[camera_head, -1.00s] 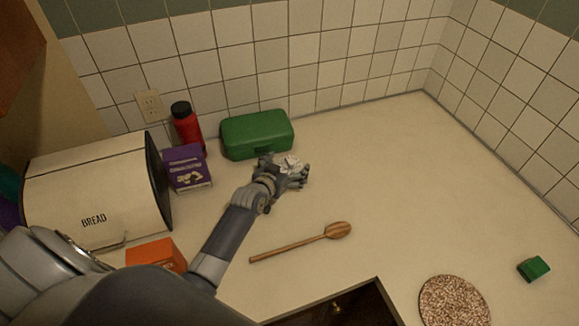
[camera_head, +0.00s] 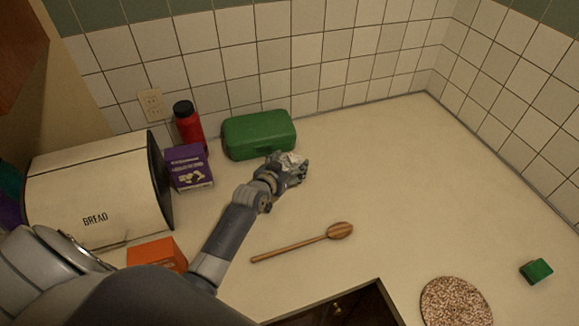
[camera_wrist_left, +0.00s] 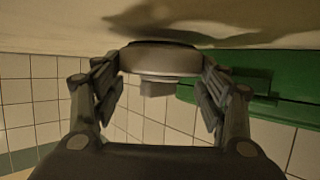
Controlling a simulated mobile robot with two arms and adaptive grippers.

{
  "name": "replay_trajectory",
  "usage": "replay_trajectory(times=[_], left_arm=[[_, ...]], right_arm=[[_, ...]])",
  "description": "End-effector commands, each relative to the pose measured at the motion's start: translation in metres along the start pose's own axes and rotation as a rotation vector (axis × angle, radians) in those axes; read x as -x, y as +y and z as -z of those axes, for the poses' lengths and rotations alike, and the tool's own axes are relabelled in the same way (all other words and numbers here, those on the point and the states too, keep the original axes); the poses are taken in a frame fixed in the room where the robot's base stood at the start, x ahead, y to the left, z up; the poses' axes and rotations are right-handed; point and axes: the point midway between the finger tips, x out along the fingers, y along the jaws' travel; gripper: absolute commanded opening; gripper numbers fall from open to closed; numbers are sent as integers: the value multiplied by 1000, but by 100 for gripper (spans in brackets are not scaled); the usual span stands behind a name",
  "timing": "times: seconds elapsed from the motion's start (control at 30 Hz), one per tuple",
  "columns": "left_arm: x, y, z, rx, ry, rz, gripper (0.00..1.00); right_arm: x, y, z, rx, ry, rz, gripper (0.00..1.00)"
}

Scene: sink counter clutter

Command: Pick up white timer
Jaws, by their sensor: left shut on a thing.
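The white timer (camera_wrist_left: 160,62) is a round, pale disc with a small grey block on it, held between the two fingers in the left wrist view. My left gripper (camera_wrist_left: 160,90) is shut on it, with a finger on each side. In the head view the left gripper (camera_head: 298,172) is low over the counter in front of the green box. Only a small pale part of the timer (camera_head: 291,160) shows there, the rest hidden by the fingers. My right gripper is not in view.
The green box (camera_head: 258,136) stands close behind the left gripper. A purple box (camera_head: 188,168), red bottle (camera_head: 188,128) and bread bin (camera_head: 95,195) are to the left. A wooden spoon (camera_head: 300,243) lies in front. The counter on the right is mostly clear.

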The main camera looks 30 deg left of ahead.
Motion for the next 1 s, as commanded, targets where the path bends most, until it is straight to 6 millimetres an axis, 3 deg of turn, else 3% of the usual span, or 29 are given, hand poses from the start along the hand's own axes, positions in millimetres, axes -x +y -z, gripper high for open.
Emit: replay_trajectory(times=[0.17, 0.7, 1.0], left_arm=[[8, 0, 23, 0, 9, 1, 39], [117, 27, -13, 1, 1, 1, 39], [153, 35, -21, 0, 1, 1, 39]], right_arm=[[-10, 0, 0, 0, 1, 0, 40], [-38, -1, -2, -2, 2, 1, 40], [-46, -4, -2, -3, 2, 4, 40]])
